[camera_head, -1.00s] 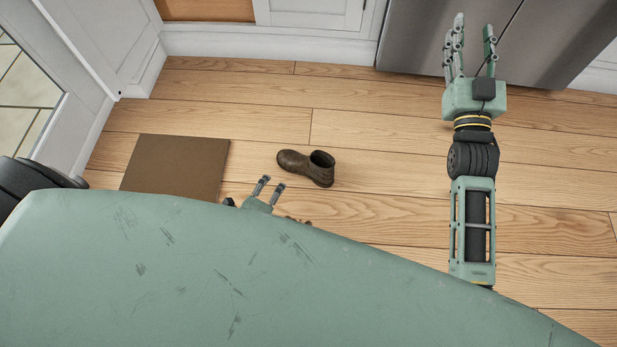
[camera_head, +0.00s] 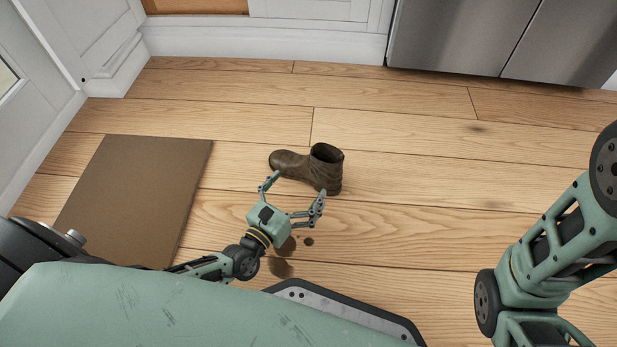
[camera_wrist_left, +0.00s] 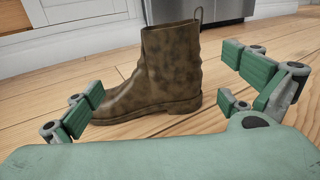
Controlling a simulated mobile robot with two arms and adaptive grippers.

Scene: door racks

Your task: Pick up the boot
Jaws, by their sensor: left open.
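A brown ankle boot (camera_head: 309,167) stands upright on the wood floor, its toe to the left and its opening to the right. It also shows in the left wrist view (camera_wrist_left: 165,72), straight ahead between the fingers. My left gripper (camera_head: 296,184) is open and empty, with its fingers spread just on the near side of the boot. In the left wrist view the gripper (camera_wrist_left: 160,105) has fingers on both sides of the picture, and no clear contact with the boot shows. My right arm is at the right edge of the head view; its gripper is out of view.
A brown mat (camera_head: 140,190) lies on the floor at the left. Dark spots (camera_head: 284,262) mark the floor near my left gripper. White cabinets (camera_head: 310,30) and a steel appliance (camera_head: 500,38) stand at the back. The floor right of the boot is clear.

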